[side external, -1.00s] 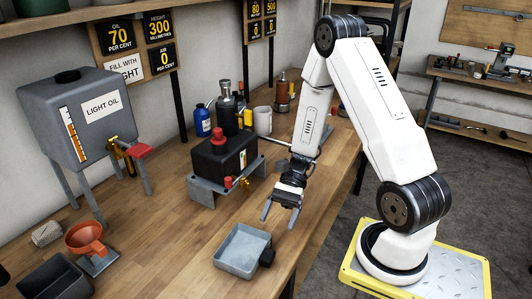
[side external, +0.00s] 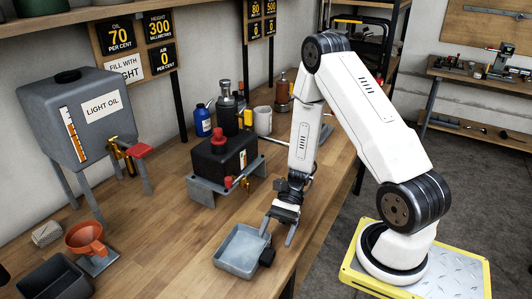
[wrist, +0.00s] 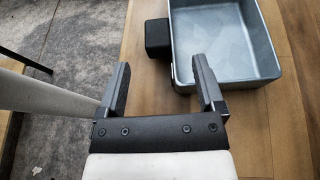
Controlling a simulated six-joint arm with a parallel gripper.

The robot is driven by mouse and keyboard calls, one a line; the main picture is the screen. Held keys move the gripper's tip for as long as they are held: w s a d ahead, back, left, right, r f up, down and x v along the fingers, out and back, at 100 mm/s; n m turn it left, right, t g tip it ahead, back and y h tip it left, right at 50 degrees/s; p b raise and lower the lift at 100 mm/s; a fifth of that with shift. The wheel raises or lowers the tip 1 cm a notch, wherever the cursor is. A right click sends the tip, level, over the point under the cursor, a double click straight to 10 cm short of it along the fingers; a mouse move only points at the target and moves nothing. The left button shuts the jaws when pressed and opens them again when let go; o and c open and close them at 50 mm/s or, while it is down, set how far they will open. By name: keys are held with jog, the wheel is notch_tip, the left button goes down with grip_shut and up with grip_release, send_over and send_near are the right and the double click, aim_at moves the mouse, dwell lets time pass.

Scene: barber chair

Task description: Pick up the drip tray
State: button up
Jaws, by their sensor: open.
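The drip tray (side external: 241,252) is a shallow grey metal tray lying flat on the wooden bench, empty, with a black block-shaped handle (side external: 267,257) on its right side. In the wrist view the tray (wrist: 222,45) is at the upper right, and its black handle (wrist: 157,37) sticks out to the left, ahead of my fingertips. My gripper (side external: 277,231) is open and empty, just above and behind the tray and handle in the side view. In the wrist view my gripper (wrist: 158,72) has its two fingers spread, with the handle lying beyond the gap between them.
The black oil unit with a red cap (side external: 222,160) stands behind the tray on a grey stand (side external: 207,193). An orange funnel (side external: 85,238) and a dark bin (side external: 55,280) are to the left. The bench's front edge runs close to the tray's right side.

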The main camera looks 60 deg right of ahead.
aim_at(271, 247)
jog(key=shift+x, duration=1.8)
grip_shut()
